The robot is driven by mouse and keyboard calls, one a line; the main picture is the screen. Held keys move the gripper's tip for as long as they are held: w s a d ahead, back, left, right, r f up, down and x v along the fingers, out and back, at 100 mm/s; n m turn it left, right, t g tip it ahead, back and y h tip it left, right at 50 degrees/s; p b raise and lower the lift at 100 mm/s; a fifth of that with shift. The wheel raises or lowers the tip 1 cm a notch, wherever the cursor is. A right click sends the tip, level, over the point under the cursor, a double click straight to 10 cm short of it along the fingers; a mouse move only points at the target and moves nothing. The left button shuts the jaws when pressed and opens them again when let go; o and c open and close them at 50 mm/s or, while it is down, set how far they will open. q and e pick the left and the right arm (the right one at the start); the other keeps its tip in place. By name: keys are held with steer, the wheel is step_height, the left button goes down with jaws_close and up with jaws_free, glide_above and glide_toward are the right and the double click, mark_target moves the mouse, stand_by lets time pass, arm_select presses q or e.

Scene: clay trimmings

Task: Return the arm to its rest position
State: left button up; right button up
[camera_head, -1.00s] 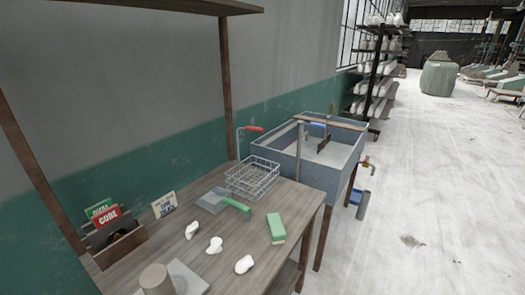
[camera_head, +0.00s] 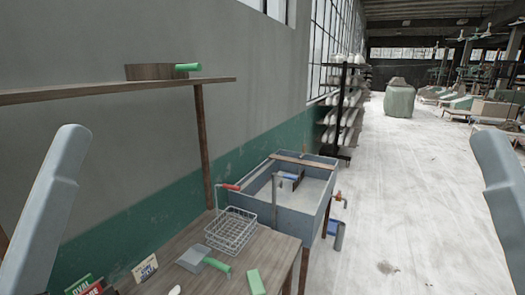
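Parts of both my arms show as grey links. The left arm (camera_head: 45,215) rises along the left edge, and the right arm (camera_head: 503,200) comes down along the right edge. Neither gripper is in the picture, so I cannot see whether they hold anything. Both visible links are clear of the wooden table (camera_head: 190,238) and of the things on it.
On the table are a wire basket (camera_head: 231,232), a dustpan with a green handle (camera_head: 200,259), a green block (camera_head: 256,282) and a small card (camera_head: 145,268). A blue-grey sink (camera_head: 300,205) stands behind. Open floor lies right.

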step_height(320, 180, up, 31)
steer(key=p, duration=2.7)
steer(key=shift+p, duration=0.3)
steer(key=shift+w, duration=0.1)
